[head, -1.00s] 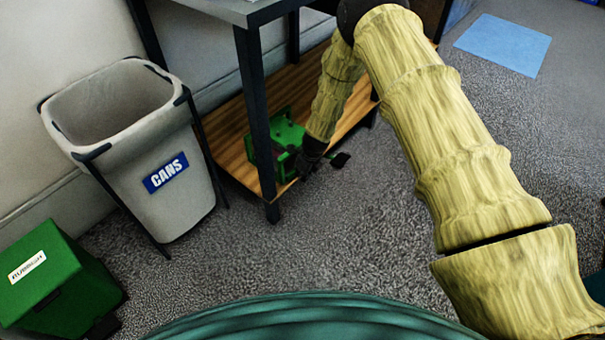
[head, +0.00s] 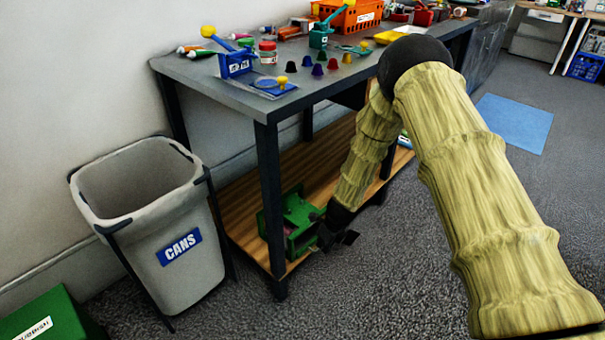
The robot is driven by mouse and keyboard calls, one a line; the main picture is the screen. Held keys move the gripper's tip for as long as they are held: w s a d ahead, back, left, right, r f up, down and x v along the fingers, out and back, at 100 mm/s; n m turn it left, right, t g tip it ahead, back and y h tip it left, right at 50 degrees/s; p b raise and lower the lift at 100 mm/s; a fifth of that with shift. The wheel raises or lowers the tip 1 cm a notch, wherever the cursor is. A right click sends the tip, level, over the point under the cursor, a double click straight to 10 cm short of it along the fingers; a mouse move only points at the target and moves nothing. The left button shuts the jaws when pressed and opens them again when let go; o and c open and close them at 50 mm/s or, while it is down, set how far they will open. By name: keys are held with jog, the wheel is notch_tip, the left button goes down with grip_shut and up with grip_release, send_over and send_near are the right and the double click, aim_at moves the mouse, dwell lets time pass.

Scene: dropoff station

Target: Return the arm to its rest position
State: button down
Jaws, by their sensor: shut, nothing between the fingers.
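My arm shows in yellow-green sleeves at the right of the head view, bent at a dark elbow, with its forearm reaching down in front of the table. My gripper (head: 335,238) is low, at the front edge of the table's wooden lower shelf (head: 245,215), beside a green open box (head: 297,222). The gripper is dark and small in the picture, and it is shut and empty. The forearm and gripper hide part of the shelf and of the box's right side.
A grey CANS bin (head: 185,275) stands left of the dark table (head: 225,92). A green labelled box (head: 62,318) is at the lower left. The tabletop holds an orange crate (head: 352,17) and several small items. A blue mat (head: 513,122) lies on clear carpet at right.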

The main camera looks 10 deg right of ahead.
jog(key=s+d+f+n+g+h, duration=0.1)
jog(key=s+d+f+n, duration=0.15)
jog(key=s+n, duration=0.45)
jog(key=s+d+f+n+h, duration=0.1)
jog(key=s+d+f+n, duration=0.15)
jog(key=s, duration=0.85)
jog(key=s+d+f+n+g, duration=0.1)
jog(key=s+d+f+n, duration=0.15)
jog(key=s+n, duration=0.45)
jog(key=s+r+n, duration=0.2)
jog(key=s+n, duration=0.3)
jog(key=s, duration=0.6)
jog(key=s+r+n, duration=0.2)
jog(key=s+n, duration=0.4)
jog(key=s, duration=0.4)
notch_tip(320, 180, up, 27)
jog(key=p, duration=2.7)
jog(key=shift+a, duration=0.35)
jog(key=shift+f, duration=0.1)
jog(key=shift+d+f, duration=0.15)
jog(key=shift+d, duration=0.2)
